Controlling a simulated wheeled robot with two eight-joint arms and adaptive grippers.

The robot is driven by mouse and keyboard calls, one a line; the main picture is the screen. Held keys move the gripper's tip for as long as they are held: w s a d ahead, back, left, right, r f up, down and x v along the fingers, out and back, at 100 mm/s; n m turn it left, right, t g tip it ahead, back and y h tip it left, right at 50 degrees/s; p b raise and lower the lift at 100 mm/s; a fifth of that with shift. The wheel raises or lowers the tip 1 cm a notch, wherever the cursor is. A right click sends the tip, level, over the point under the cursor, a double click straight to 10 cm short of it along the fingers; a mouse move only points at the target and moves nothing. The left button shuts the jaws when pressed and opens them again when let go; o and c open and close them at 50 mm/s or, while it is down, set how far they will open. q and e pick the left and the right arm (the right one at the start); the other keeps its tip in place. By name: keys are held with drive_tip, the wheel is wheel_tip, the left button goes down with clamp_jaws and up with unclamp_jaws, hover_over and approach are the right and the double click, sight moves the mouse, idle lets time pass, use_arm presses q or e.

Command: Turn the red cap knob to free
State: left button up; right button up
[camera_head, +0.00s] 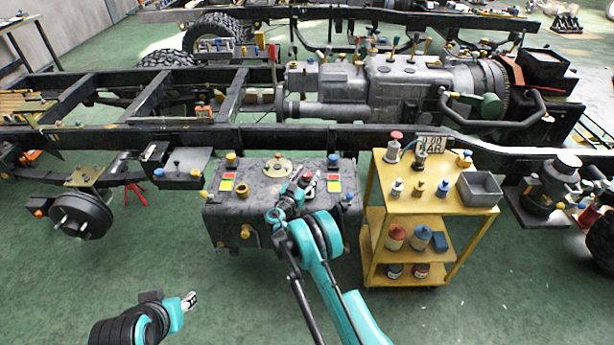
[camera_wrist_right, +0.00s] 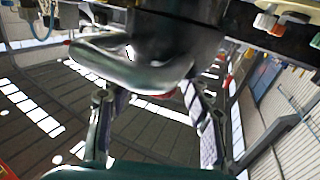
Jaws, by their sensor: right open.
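A grey tank-like box (camera_head: 235,205) hangs at the near side of the chassis, with several coloured knobs and label patches on it. A red knob (camera_head: 307,176) shows on its top, right of centre, partly hidden by my right gripper (camera_head: 297,184). That gripper is open at the box top, close to the red knob; contact cannot be told. In the wrist view its two fingers (camera_wrist_right: 157,125) stand apart, with a dark rounded part and a curved grey bar beyond them and a little red between. My left gripper (camera_head: 190,300) is low at the left, over the floor, far from the box.
A yellow trolley (camera_head: 372,240) with bottles, small capped items and a grey bin (camera_head: 479,190) stands just right of the box. The dark chassis rail (camera_head: 240,138) runs behind it. A wheel hub (camera_head: 80,215) hangs at the left. Green floor is free in front.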

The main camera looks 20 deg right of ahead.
clamp_jaws()
drive_tip(key=shift+n+t+y, duration=0.3)
drive_tip(key=shift+y, duration=0.1)
drive_tip(key=n+t+y, duration=0.2)
drive_tip(key=n+y, duration=0.1)
drive_tip(key=y, duration=0.1)
drive_tip(key=shift+d, duration=0.1)
drive_tip(key=shift+n+t+y, duration=0.8)
drive_tip(key=shift+n+y, duration=1.1)
drive_tip(key=shift+y, duration=1)
drive_tip(key=shift+a, duration=0.2)
